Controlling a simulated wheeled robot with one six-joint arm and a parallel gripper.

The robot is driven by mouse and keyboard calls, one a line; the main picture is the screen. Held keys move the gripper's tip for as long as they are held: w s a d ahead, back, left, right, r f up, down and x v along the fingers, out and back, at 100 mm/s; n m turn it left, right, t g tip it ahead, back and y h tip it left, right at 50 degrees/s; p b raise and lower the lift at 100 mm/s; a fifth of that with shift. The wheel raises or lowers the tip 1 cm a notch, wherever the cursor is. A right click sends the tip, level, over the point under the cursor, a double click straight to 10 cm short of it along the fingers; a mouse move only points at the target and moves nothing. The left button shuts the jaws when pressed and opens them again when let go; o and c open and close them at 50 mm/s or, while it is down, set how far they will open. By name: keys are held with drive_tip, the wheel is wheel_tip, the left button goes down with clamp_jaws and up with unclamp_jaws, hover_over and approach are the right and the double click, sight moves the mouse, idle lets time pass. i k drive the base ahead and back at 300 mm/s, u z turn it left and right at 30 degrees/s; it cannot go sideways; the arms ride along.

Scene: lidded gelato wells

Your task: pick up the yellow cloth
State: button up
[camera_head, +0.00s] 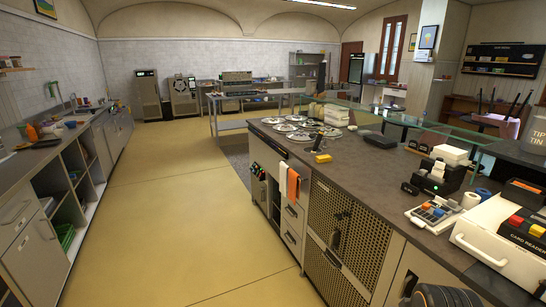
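A small yellow folded piece (323,158), which looks like the yellow cloth, lies on the dark counter top (350,172). It is near the counter's aisle-side edge, just in front of the round metal well lids (300,128). It is small in the picture, so its exact folds cannot be made out. My gripper is not in view. A dark rounded shape shows at the bottom edge right of centre, and I cannot tell what it is.
An orange cloth (293,186) and a white one hang on the counter front. The yellow floor aisle (170,220) is clear. Left shelving (75,175) lines the wall.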

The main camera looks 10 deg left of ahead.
sight(323, 158)
drive_tip(key=u, duration=0.85)
drive_tip(key=i, duration=0.95)
drive_tip(key=u, duration=0.55)
drive_tip(key=i, duration=1.3)
drive_tip(key=z, duration=1.05)
drive_tip(key=i, duration=1.1)
drive_tip(key=z, duration=1.1)
